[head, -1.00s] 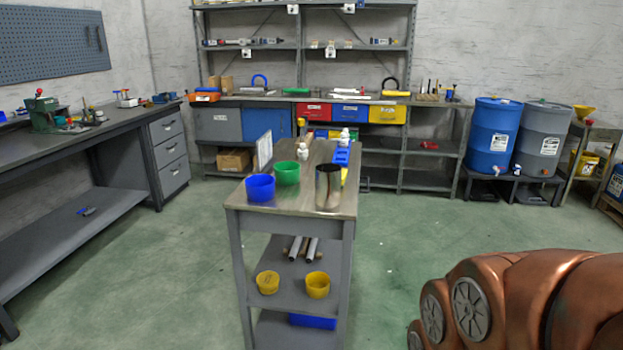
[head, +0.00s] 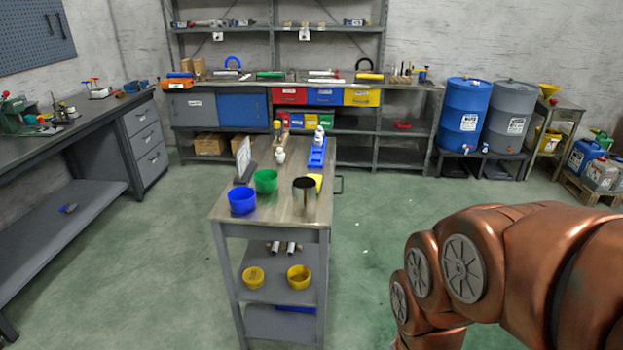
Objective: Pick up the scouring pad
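No scouring pad can be made out for certain in the head view. A small yellow piece (head: 316,182) lies on the grey cart top (head: 270,213), partly hidden behind a metal cup (head: 304,197); I cannot tell what it is. A flat green item (head: 270,75) lies on the back bench, too small to identify. My copper-coloured arm (head: 540,250) fills the lower right, apart from the cart. My gripper is out of the picture.
The cart also carries a blue bowl (head: 242,201), a green bowl (head: 266,181), white bottles and a blue rack (head: 317,153). Yellow bowls (head: 299,277) sit on its lower shelf. A workbench (head: 75,135) stands left, drums (head: 466,115) back right. Green floor right of the cart is clear.

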